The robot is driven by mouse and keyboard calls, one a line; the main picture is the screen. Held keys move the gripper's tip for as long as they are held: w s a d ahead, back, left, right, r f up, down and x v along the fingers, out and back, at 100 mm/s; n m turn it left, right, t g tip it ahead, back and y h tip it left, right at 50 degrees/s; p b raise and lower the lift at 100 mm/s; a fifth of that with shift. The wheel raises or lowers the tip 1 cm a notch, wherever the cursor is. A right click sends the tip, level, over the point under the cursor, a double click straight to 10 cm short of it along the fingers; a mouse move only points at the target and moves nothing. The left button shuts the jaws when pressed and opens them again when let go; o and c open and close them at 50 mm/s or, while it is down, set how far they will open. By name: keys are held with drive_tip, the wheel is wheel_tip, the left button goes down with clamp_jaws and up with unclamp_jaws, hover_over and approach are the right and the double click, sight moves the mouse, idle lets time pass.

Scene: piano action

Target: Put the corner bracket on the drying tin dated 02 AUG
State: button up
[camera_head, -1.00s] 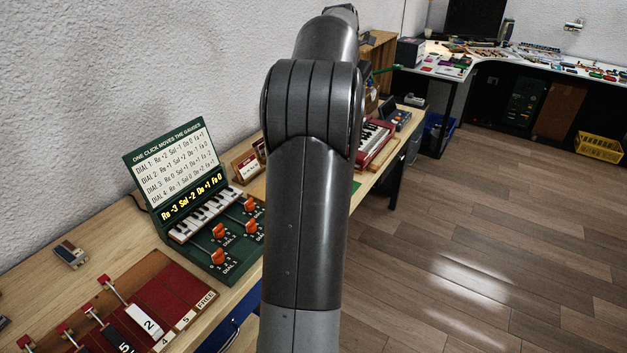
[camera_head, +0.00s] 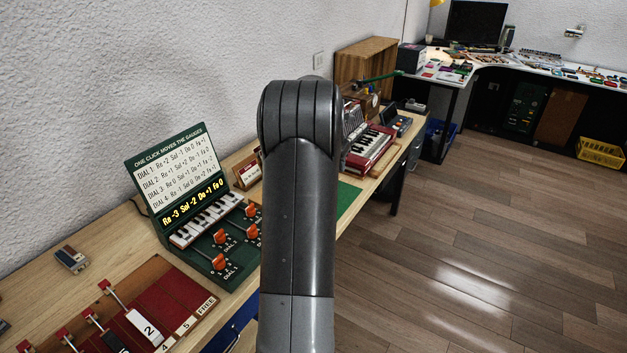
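I cannot make out the corner bracket or the drying tin dated 02 AUG in the head view. My arm fills the middle of the picture and hides part of the bench behind it. My gripper is not visible; it is hidden beyond the arm's bend.
A green dial box (camera_head: 190,165) with small keys stands on the wooden bench. A red slotted board (camera_head: 165,295) lies nearer. Beyond the arm are a green mat (camera_head: 348,198), a red keyboard (camera_head: 370,150) and a wooden cabinet (camera_head: 362,68). The floor (camera_head: 450,240) at right is clear.

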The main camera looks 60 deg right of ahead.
drive_tip(key=w+f, duration=0.1)
drive_tip(key=w, duration=0.1)
drive_tip(key=w+f, duration=0.3)
drive_tip(key=w, duration=0.2)
drive_tip(key=shift+w+a+f, duration=0.1)
drive_tip(key=shift+a+f, duration=0.05)
drive_tip(key=shift+a, duration=0.05)
drive_tip(key=shift+f, duration=2.05)
drive_tip(key=shift+f, duration=0.2)
drive_tip(key=o, duration=0.9)
drive_tip(key=shift+o, duration=0.2)
drive_tip(key=shift+r, duration=0.1)
